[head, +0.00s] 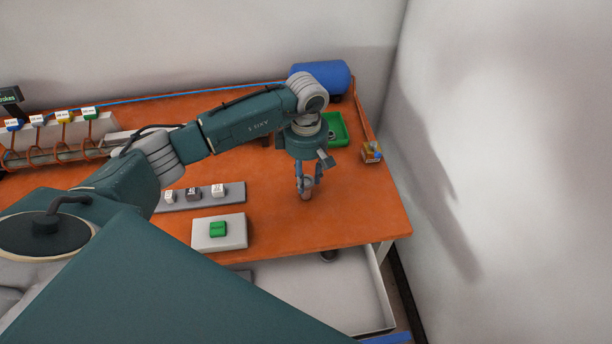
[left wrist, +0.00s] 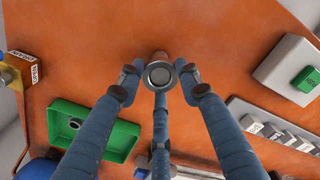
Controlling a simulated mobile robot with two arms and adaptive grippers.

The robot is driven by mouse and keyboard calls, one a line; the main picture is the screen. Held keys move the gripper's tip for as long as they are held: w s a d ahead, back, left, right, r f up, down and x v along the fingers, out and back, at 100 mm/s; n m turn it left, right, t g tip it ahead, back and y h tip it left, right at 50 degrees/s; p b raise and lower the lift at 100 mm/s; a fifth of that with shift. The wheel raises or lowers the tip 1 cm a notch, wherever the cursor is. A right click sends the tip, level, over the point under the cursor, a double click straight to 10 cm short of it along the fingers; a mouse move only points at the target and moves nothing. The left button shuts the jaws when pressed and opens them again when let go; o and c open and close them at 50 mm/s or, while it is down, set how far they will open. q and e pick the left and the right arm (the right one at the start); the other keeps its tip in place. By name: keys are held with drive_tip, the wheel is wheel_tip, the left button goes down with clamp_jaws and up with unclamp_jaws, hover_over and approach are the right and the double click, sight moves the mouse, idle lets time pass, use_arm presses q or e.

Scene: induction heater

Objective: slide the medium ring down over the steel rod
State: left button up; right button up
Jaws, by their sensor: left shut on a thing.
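My left gripper (head: 307,184) points down near the right part of the orange table. In the left wrist view its blue fingers (left wrist: 160,80) are closed in around a grey metal ring (left wrist: 173,75). A pale round end face, seemingly the top of the steel rod (left wrist: 158,76), shows inside the ring's opening. A brownish cylindrical base (left wrist: 160,57) shows just beyond the ring. In the head view the lower end of this post (head: 306,195) shows below the fingertips. How far down the rod the ring sits cannot be told. My right gripper is not in view.
A green tray (head: 343,122) holding another round metal piece (left wrist: 74,122) lies behind the gripper. A grey box with a green button (head: 240,232) and a switch strip (head: 236,190) lie left.

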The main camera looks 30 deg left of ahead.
use_arm(q)
drive_tip(key=o, duration=1.3)
wheel_tip(320, 180, up, 12)
